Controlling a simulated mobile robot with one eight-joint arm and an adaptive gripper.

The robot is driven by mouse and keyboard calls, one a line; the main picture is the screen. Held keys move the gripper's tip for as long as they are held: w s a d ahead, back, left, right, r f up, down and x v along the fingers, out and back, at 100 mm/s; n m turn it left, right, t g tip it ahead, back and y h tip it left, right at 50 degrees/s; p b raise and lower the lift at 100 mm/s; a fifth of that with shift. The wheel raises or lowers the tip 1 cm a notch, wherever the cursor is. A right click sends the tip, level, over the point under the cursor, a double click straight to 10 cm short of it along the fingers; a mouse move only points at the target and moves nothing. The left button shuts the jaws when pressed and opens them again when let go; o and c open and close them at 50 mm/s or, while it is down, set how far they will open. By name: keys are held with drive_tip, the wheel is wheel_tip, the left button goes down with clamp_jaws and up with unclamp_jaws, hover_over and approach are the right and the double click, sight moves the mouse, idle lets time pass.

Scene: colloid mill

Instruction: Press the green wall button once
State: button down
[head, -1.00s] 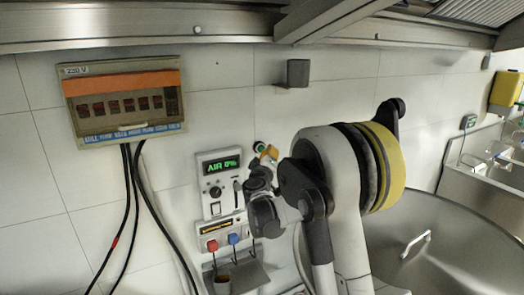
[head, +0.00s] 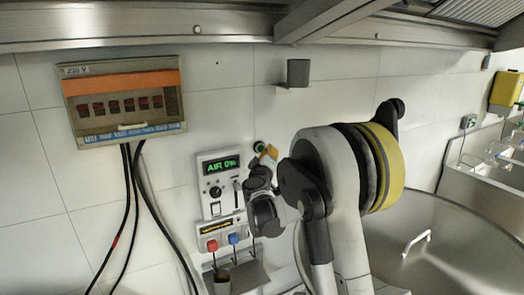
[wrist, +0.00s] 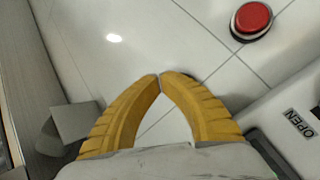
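A small green button (head: 259,146) with a dark rim is on the tiled wall in the head view, right of the control panel. My gripper (head: 268,152) is just right of it in that view and partly overlaps it. I cannot tell whether they touch. In the wrist view my gripper's yellow fingers (wrist: 160,76) meet at the tips, shut with nothing between them. The green button does not show in the wrist view.
The wrist view shows a red button (wrist: 251,20) and a grey box (wrist: 76,121). The AIR control panel (head: 219,186) and breaker box (head: 124,102) are on the left wall. A metal hood (head: 140,26) runs above, a large steel vessel (head: 455,245) stands right.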

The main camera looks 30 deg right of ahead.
drive_tip(key=shift+w, duration=0.35)
drive_tip(key=shift+w, duration=0.45)
idle(0.5)
drive_tip(key=shift+s, duration=0.15)
idle(0.3)
drive_tip(key=shift+s+b, duration=0.35)
drive_tip(key=shift+s, duration=0.4)
drive_tip(key=s, duration=0.5)
drive_tip(key=shift+d+b, duration=0.1)
drive_tip(key=shift+b, duration=0.2)
idle(0.4)
